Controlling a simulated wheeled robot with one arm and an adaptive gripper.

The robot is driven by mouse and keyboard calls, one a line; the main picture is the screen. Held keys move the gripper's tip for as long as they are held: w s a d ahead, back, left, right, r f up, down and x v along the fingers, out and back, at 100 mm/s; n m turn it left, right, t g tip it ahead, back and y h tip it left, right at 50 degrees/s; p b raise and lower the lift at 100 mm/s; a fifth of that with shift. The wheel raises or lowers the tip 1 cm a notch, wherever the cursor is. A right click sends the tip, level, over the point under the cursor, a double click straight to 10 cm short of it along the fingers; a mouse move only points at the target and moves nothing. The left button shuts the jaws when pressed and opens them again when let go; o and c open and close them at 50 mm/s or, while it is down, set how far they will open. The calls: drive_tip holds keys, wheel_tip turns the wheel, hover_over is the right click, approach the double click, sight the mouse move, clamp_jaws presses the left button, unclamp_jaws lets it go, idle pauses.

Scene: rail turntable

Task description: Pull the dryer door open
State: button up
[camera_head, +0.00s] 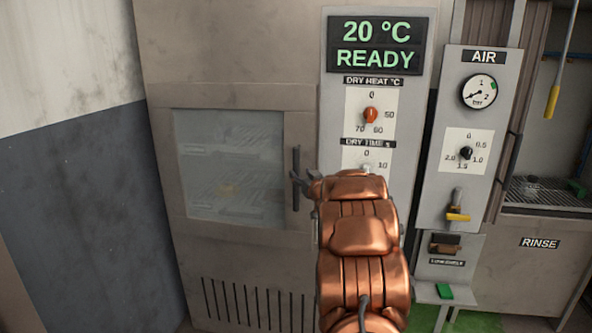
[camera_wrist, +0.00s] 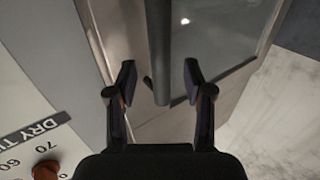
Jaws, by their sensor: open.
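The dryer door (camera_head: 297,130) is a grey panel with a framed glass window (camera_head: 228,165), and it looks closed. Its dark vertical bar handle (camera_head: 296,165) is on the door's right side. My gripper (camera_head: 303,186) is at the handle in the head view, with my copper arm hiding part of the panel behind. In the wrist view, my gripper (camera_wrist: 160,82) is open, and the handle bar (camera_wrist: 158,45) runs between the two fingers with a gap on each side. The door (camera_wrist: 215,60) shows behind it.
The control panel (camera_head: 339,110) right of the door reads 20 °C READY and carries an orange-red knob (camera_head: 370,115). An air panel (camera_head: 462,190) with gauge and yellow-handled lever stands further right. A wall (camera_head: 70,180) is at left.

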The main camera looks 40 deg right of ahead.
sight(298, 170)
drive_tip(key=x, duration=0.4)
drive_tip(key=shift+p, duration=0.4)
drive_tip(key=shift+w+d, duration=0.15)
drive_tip(key=shift+w, duration=0.35)
drive_tip(key=shift+c, duration=0.5)
clamp_jaws()
